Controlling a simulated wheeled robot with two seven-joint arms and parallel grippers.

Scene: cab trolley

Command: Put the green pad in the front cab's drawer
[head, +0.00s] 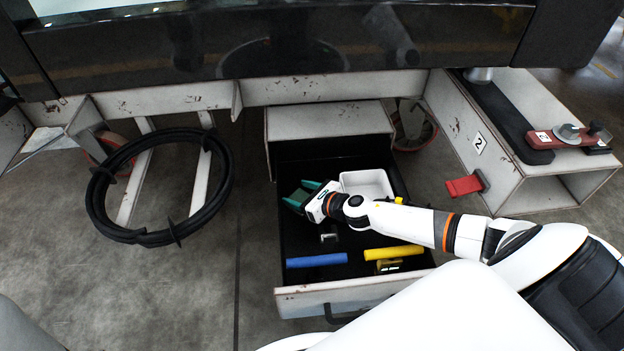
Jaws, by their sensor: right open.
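The drawer (351,298) is pulled out toward me from under the cab, with its dark interior showing. My right gripper (297,196) reaches over the drawer from the right, its fingers pointing left. It is open. The green pad (299,197) shows at its fingertips, above or on the back left of the drawer floor; I cannot tell if they touch. My gripper partly hides the pad. My left gripper is not in view.
The drawer also holds a white tray (349,183), a blue cylinder (316,260) and a yellow cylinder (394,252). A black hose coil (101,213) hangs at left. A red pedal (465,186) and a box frame marked 2 (478,142) stand at right.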

